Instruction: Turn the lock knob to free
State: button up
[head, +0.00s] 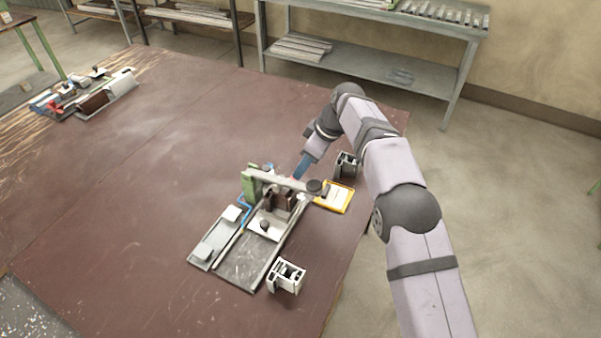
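The clamp fixture stands on the brown table. It has a grey base plate (245,262), a green post (248,186) and a grey bar (280,181) reaching right from the post. A dark round knob (315,187) sits at the bar's right end. A smaller dark knob (264,225) sits on a white plate in front of brown blocks (278,201). I cannot tell which of them is the lock knob, nor its setting. My gripper (297,177) points down just behind the bar, near its right half. Its fingertips are small and partly hidden, so contact and opening are unclear.
A cut profile piece (287,275) stands front right of the fixture, another (346,164) behind it near my arm. A yellow-edged card (335,197) lies to the right. A grey tray (214,241) is at the left. The table's (150,190) left middle is clear.

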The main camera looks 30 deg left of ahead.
jog(key=shift+v, duration=0.85)
jog(key=shift+d, duration=0.1)
